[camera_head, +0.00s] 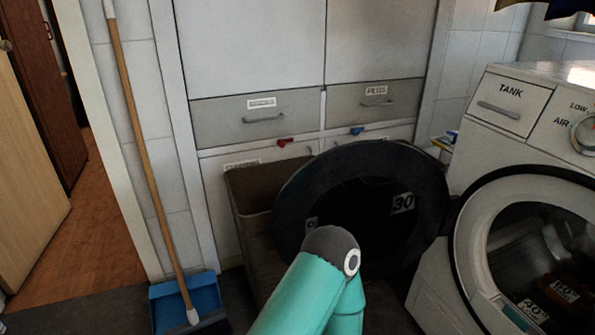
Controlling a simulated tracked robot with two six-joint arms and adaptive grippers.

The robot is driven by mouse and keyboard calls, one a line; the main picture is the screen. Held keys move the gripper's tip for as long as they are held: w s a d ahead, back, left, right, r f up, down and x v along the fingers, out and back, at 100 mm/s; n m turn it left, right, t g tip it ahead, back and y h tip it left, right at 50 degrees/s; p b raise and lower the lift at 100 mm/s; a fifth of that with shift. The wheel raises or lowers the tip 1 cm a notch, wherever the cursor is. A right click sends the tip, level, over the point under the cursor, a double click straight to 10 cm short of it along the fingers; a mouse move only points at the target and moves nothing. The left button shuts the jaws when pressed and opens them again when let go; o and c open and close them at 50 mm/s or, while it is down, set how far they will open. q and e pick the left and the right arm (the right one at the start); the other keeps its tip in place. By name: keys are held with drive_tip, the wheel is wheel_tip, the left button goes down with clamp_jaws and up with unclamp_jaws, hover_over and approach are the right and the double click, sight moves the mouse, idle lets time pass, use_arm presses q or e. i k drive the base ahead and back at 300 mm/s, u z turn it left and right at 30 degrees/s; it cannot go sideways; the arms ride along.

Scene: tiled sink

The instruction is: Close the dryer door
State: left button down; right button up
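The dryer (451,240) is white and stands at the right, with a "TANK" drawer and a dial on its upper front. Its round opening (489,216) faces me and shows labelled dark items inside. The dryer door (300,196), a dark round disc with a dark see-through middle, stands swung open to the left of the dryer. A teal arm link of mine with a dark rounded joint rises from the bottom and covers the door's lower part. I cannot tell which arm it belongs to. No gripper fingers show in this view.
A brown basket (249,190) stands behind the door's left side. Grey cabinet drawers (259,118) are at the back. A broom (143,140) leans at the left above a blue dustpan (172,302). A doorway with wooden floor (88,235) opens at the far left.

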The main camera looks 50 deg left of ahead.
sight(393, 198)
drive_tip(key=k, duration=0.65)
drive_tip(key=z, duration=0.75)
drive_tip(key=i, duration=0.15)
drive_tip(key=u, duration=2.6)
drive_tip(key=i, duration=0.95)
drive_tip(key=u, duration=0.75)
drive_tip(key=i, duration=0.3)
drive_tip(key=z, duration=2.35)
